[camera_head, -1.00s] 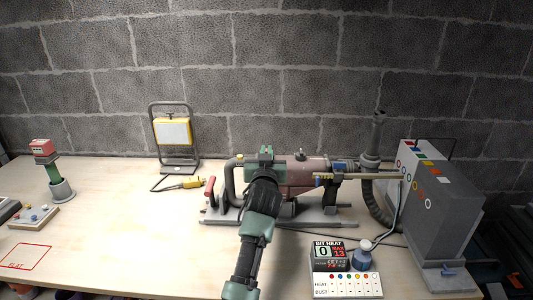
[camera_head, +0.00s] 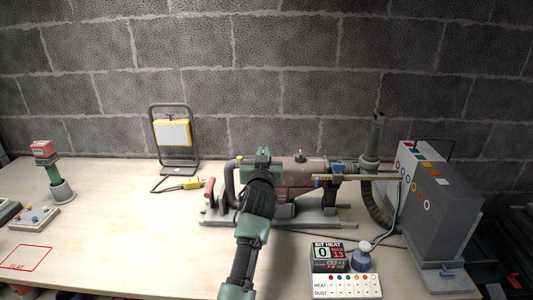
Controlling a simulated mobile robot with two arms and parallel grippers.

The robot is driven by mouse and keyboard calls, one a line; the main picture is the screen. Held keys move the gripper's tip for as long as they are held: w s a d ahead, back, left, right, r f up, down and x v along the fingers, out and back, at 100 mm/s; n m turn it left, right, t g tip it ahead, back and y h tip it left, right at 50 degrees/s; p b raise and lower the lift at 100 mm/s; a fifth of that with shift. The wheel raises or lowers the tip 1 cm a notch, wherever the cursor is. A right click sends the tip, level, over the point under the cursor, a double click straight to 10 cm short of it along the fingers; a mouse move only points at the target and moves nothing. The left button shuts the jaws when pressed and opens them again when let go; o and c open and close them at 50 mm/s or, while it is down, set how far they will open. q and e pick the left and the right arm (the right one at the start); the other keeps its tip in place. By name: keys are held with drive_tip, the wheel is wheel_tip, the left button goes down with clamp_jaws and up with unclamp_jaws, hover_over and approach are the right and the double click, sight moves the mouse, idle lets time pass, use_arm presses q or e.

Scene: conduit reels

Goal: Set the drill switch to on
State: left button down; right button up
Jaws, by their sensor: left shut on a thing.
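The drill (camera_head: 300,172), a dull pink-red motor body on a grey stand, lies lengthwise on the bench in the middle of the view. A dark loop handle (camera_head: 230,181) is at its left end, and a small knob (camera_head: 299,154) stands on its top. My left gripper (camera_head: 263,158) reaches in from the bottom and is shut at the left-hand part of the drill body. My own wrist covers the fingertips and what they hold, so the switch and its setting cannot be made out. My right gripper is not in view.
A bit heat display (camera_head: 328,257) and a heat and dust card (camera_head: 348,287) stand front right. A blue-grey bottle (camera_head: 361,259) is beside them. A grey box (camera_head: 440,205) with a hose stands right. A yellow work lamp (camera_head: 172,133) stands behind.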

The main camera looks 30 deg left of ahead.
use_arm(q)
drive_tip(key=shift+s+a, duration=0.3)
drive_tip(key=shift+a, duration=0.15)
drive_tip(key=shift+f, duration=0.1)
drive_tip(key=c, duration=1.6)
unclamp_jaws()
drive_tip(key=shift+a, duration=0.1)
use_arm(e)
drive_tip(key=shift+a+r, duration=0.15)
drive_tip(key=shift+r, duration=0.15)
use_arm(q)
drive_tip(key=shift+o, duration=0.2)
drive_tip(key=shift+s+d, duration=0.35)
drive_tip(key=shift+s, duration=0.1)
drive_tip(key=v, duration=0.6)
drive_tip(key=shift+s+d+b, duration=0.15)
drive_tip(key=shift+s+b, duration=0.2)
drive_tip(key=shift+b, duration=0.05)
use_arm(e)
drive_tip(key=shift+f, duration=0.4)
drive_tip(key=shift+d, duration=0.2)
